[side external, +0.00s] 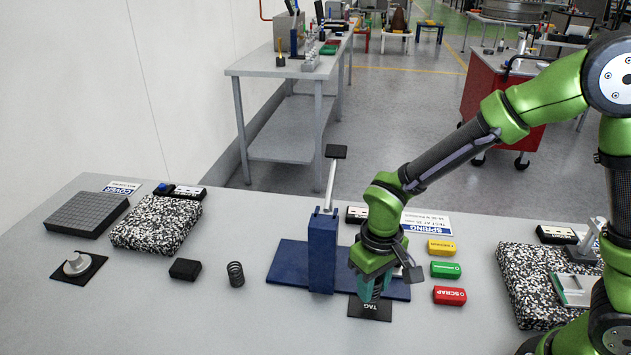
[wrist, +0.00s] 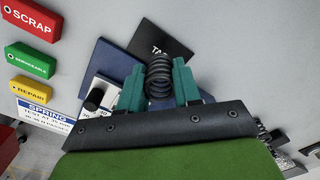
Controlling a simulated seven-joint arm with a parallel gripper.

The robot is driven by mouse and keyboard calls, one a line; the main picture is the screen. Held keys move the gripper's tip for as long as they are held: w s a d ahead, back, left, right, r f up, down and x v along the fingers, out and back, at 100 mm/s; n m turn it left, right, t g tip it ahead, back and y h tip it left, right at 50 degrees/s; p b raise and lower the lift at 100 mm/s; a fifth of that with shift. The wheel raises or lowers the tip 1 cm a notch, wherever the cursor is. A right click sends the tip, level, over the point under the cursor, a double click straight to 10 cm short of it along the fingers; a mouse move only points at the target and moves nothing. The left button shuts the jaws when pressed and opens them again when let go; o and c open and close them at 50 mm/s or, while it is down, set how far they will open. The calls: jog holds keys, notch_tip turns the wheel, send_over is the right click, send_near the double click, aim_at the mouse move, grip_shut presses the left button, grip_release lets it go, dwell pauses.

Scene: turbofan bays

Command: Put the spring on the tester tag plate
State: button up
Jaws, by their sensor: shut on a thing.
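My gripper (side external: 373,290) has teal fingers. They are shut on a dark coil spring (wrist: 159,78), seen between the fingertips in the wrist view. In the side view the fingers hide this spring. The black tester tag plate (side external: 370,308) lies flat at the front edge of the blue tester base, and my fingers are over its back part. The plate also shows in the wrist view (wrist: 172,42), beyond the spring. I cannot tell whether the spring touches it. The blue tester (side external: 322,255) stands left of my gripper, its lever raised.
A second dark spring (side external: 236,274) stands left of the tester, near a small black block (side external: 185,269). Yellow, green (side external: 445,269) and red SCRAP (side external: 449,295) blocks lie right of my gripper. Speckled slabs (side external: 157,224) lie at left and right. The front middle table is clear.

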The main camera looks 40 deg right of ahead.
jog(key=shift+f, duration=1.45)
jog(key=shift+f, duration=0.15)
jog(key=o, duration=1.1)
jog(key=shift+c, duration=0.2)
notch_tip(320, 180, up, 12)
jog(key=s+d+r+m+t+y, duration=0.2)
jog(key=s+d+r+m+t, duration=0.2)
jog(key=s+d+r+t, duration=0.3)
notch_tip(320, 180, up, 4)
jog(key=s+d, duration=0.1)
jog(key=d, duration=0.2)
jog(key=shift+s, duration=0.35)
